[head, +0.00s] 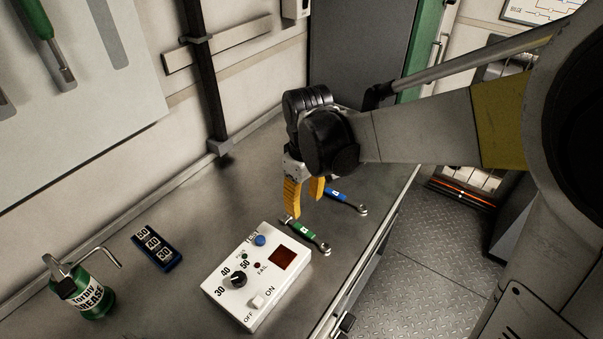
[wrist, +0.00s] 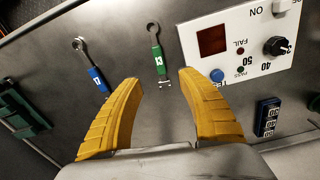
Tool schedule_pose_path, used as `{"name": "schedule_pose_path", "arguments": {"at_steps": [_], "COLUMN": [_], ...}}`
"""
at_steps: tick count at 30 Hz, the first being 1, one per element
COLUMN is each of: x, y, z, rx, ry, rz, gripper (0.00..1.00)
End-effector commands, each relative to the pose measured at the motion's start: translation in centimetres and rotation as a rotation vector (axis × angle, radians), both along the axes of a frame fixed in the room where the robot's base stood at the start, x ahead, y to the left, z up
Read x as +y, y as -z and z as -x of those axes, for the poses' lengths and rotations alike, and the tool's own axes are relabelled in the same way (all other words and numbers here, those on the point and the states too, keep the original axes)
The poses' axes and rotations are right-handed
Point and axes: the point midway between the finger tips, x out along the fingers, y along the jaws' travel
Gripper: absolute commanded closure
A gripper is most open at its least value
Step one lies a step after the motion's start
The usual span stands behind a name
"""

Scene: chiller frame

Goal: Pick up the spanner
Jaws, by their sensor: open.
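A spanner with a green middle (head: 306,234) lies on the metal worktop, just in front of my gripper in the head view. In the wrist view this green spanner (wrist: 157,60) lies between and just beyond my fingertips, with its lower end near the gap. A second spanner, with a blue middle (head: 341,197), lies further back; in the wrist view the blue spanner (wrist: 96,78) is left of the green one. My gripper (head: 305,204) has yellow fingers pointing down above the worktop. The wrist view shows the gripper (wrist: 160,82) open, with nothing held between the fingers.
A white tester box (head: 258,280) with a knob and switch stands close to the green spanner. A blue numbered block (head: 157,247) and a green grease can (head: 90,297) are further left. A dark post (head: 205,80) rises at the back. The worktop's right edge drops to the floor.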

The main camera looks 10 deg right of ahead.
Motion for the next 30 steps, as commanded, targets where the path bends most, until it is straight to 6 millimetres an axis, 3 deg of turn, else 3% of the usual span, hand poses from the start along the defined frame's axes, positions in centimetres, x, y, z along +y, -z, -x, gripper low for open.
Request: {"name": "schedule_pose_path", "arguments": {"at_steps": [5,13,20,30], "x": [0.9,0.9,0.9,1.0], "y": [1.6,6.0,7.5,12.2], "z": [-0.6,-0.7,-0.7,-1.0], "rx": [0.038,0.041,0.040,0.040], "ry": [-0.046,-0.048,-0.047,-0.047], "rz": [0.009,0.010,0.009,0.009], "gripper": [0.54,0.54,0.54,0.54]}}
